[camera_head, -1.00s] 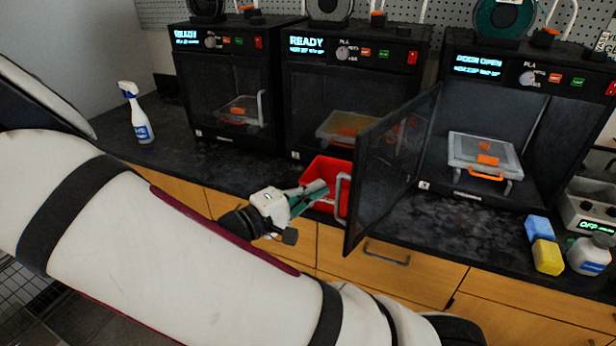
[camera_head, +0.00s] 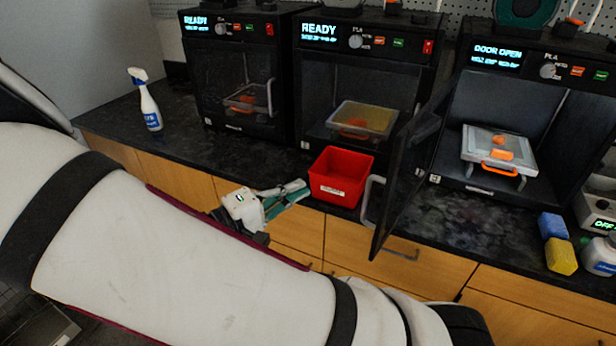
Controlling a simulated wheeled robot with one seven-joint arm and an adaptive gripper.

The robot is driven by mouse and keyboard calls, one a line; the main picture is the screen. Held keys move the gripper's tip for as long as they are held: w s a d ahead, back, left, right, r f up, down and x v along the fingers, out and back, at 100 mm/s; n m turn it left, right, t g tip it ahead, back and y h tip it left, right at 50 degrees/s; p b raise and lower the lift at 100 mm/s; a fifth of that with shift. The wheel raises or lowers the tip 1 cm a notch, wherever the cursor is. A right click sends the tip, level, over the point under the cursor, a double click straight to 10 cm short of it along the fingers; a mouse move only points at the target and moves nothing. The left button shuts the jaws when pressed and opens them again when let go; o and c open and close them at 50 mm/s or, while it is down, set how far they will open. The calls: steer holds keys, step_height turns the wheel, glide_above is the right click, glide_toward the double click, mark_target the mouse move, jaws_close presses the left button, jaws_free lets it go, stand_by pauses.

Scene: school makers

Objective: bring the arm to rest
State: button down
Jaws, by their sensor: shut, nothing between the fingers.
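My arm (camera_head: 190,262) stretches across the lower left of the view, with its white links in front of the cabinets. My gripper (camera_head: 304,188) is shut and empty. It is in front of the counter's edge, to the left of a red bin (camera_head: 341,178), and its fingers point right toward the bin. I cannot tell whether the fingertips touch the counter edge. Part of my wrist is hidden behind the arm.
Three printers stand on the dark counter (camera_head: 190,150). The right printer (camera_head: 490,60) reads DOOR OPEN; its door (camera_head: 410,175) juts out over the counter's front beside the bin. A spray bottle (camera_head: 150,105) stands left. Blue (camera_head: 552,226) and yellow (camera_head: 561,256) sponges lie right.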

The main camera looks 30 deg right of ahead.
steer(key=shift+s+a, duration=0.4)
steer(key=shift+a, duration=0.3)
steer(key=shift+s+a, duration=0.35)
steer(key=shift+a, duration=0.35)
steer(key=s+d+r+m+g+y+p, duration=0.25)
steer(key=s+g+y, duration=0.25)
steer(key=s+y, duration=0.55)
steer(key=s+a+r+t+y, duration=0.2)
steer(key=s+r+t+y, duration=0.1)
steer(key=r, duration=0.3)
steer(key=s+a+r+n+t+y+p, duration=0.1)
steer(key=s+a+r+t+y, duration=0.2)
steer(key=r, duration=0.4)
steer(key=shift+s+t+y, duration=0.7)
steer(key=shift+s+y, duration=0.05)
steer(key=shift+s, duration=0.25)
steer(key=shift+a+r+n, duration=0.1)
steer(key=shift+n, duration=0.15)
